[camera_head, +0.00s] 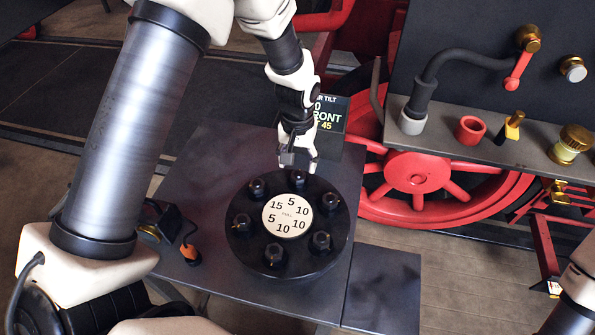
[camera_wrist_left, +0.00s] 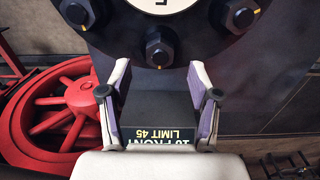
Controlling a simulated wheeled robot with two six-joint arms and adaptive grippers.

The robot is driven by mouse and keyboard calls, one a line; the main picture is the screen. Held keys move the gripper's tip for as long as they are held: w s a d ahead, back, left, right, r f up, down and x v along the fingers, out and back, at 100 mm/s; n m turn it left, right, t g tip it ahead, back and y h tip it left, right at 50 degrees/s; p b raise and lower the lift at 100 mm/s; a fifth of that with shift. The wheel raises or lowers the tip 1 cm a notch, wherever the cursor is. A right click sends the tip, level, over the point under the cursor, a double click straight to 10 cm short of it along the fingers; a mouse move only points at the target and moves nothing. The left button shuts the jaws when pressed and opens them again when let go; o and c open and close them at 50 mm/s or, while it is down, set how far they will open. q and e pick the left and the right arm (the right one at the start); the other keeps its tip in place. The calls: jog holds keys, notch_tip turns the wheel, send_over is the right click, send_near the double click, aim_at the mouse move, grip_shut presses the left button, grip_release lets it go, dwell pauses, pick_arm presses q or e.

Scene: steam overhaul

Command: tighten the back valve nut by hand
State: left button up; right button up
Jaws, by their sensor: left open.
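A round black valve cover (camera_head: 289,272) with a white numbered disc (camera_head: 287,215) sits on the grey table. Several dark nuts ring the disc. The back nut (camera_head: 298,181) is at the far edge of the ring; it also shows in the left wrist view (camera_wrist_left: 158,52), with a small yellow mark on it. My left gripper (camera_head: 298,163) is just behind and above the back nut. In the left wrist view its two fingers (camera_wrist_left: 158,92) are apart with nothing between them, and the nut lies just beyond their tips. My right gripper is out of view.
A dark sign (camera_head: 330,113) stands behind the cover, close to my left gripper. A dark device with an orange part (camera_head: 190,252) lies on the table's left. A red wheel (camera_head: 418,172) and a shelf with fittings (camera_head: 450,142) are at right.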

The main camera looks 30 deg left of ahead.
aim_at(297, 175)
pick_arm(q)
notch_tip(297, 175, up, 7)
dwell(0.3)
